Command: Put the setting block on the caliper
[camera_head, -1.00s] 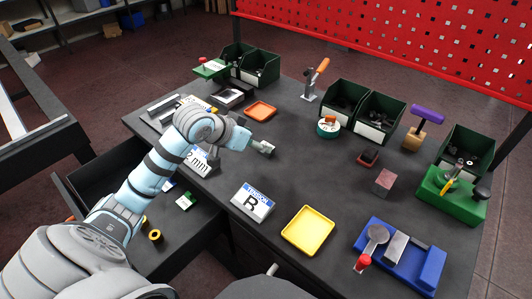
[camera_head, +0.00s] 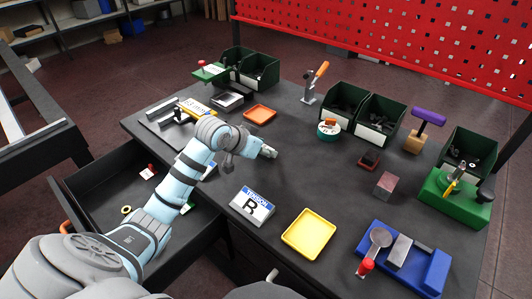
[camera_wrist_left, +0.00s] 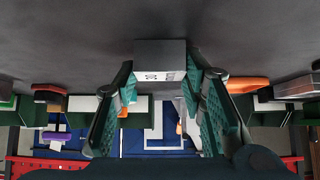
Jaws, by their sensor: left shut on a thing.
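My left gripper (camera_head: 263,150) is over the middle-left of the table, its arm reaching in from the left. It is shut on a small grey block, likely the setting block (camera_head: 271,153). In the left wrist view the block (camera_wrist_left: 160,60) sits between the green-padded fingers (camera_wrist_left: 160,95), with dark printed marks on its near face. The table surface lies behind it; the gap to the table is unclear. A grey and black long tool, perhaps the caliper (camera_head: 162,109), lies at the table's left end, partly hidden by my arm. My right gripper is not in view.
An orange tray (camera_head: 260,114) and toggle clamp (camera_head: 314,82) stand behind. An open drawer (camera_head: 100,198) juts out at left. The table's centre is clear.

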